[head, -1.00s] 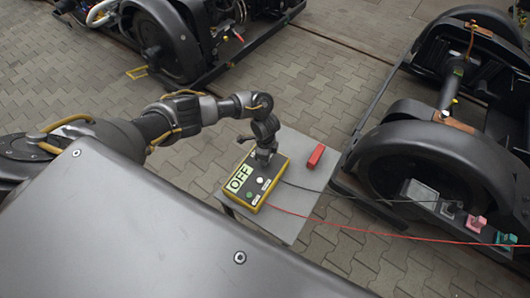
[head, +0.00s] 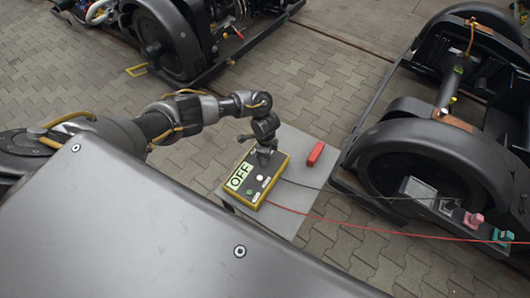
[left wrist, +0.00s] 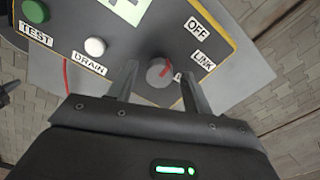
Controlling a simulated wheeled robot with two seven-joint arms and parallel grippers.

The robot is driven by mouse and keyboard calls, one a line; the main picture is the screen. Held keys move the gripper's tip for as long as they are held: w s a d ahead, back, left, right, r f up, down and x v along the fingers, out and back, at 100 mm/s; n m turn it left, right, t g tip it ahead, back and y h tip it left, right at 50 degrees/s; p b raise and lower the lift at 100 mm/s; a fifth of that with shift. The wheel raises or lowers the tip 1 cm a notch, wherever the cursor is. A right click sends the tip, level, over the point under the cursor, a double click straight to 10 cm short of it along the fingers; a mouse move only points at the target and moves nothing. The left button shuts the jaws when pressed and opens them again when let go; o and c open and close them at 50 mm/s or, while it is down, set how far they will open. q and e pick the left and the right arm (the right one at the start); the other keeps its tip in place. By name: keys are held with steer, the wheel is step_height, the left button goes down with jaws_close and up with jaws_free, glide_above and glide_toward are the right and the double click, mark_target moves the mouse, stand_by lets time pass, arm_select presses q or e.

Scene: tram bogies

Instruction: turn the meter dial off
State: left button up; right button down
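The meter (head: 254,194) is a yellow-edged dark box on a small grey table. Its display (head: 240,176) reads OFF in the head view. In the left wrist view the grey round dial (left wrist: 159,72) with a red mark sits near the box's edge, beside labels reading OFF (left wrist: 196,31) and LINK (left wrist: 202,62). Another label by the dial is partly hidden by a finger. My left gripper (head: 262,151) is over the box; its fingers (left wrist: 158,85) are apart, one on each side of the dial, with small gaps seeming to show. My right gripper is not in view.
A green TEST button (left wrist: 36,11) and a white DRAIN button (left wrist: 95,47) share the box face. A red block (head: 315,154) lies on the grey table (head: 290,222). A black and a red cable (head: 345,223) run right to a bogie (head: 425,150) with coloured clips.

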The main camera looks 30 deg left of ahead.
arm_select(q)
step_height(320, 180, up, 11)
steer(key=p, duration=0.2)
stand_by(0.4)
steer(key=shift+f, duration=0.1)
stand_by(0.3)
